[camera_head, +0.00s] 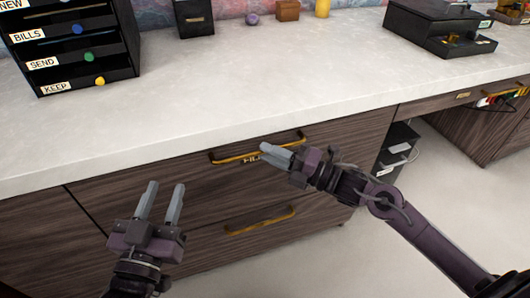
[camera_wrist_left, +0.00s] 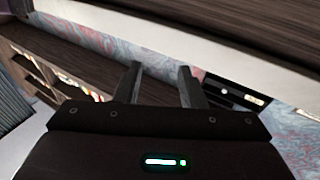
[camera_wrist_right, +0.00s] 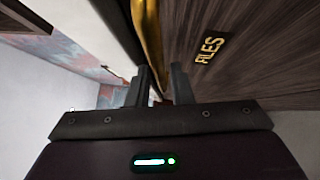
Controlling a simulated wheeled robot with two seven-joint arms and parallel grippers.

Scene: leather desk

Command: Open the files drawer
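The files drawer (camera_head: 340,140) is the upper wooden drawer under the counter, and its front looks flush. Its gold bar handle (camera_head: 230,159) is partly hidden by my right gripper (camera_head: 265,149). The FILES label shows in the right wrist view (camera_wrist_right: 210,48). My right gripper's fingertips are at the handle; in the right wrist view the handle (camera_wrist_right: 148,35) runs down toward the gap between the parted fingers. I cannot tell whether they touch it. My left gripper (camera_head: 165,190) is open and empty, in front of the cabinet at the left.
A lower drawer has its own gold handle (camera_head: 260,222). The pale countertop (camera_head: 230,85) overhangs the drawers and is mostly clear. A black labelled organizer (camera_head: 120,40) stands at the back left. A black box (camera_head: 430,25) sits at the right. Open floor lies at the right.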

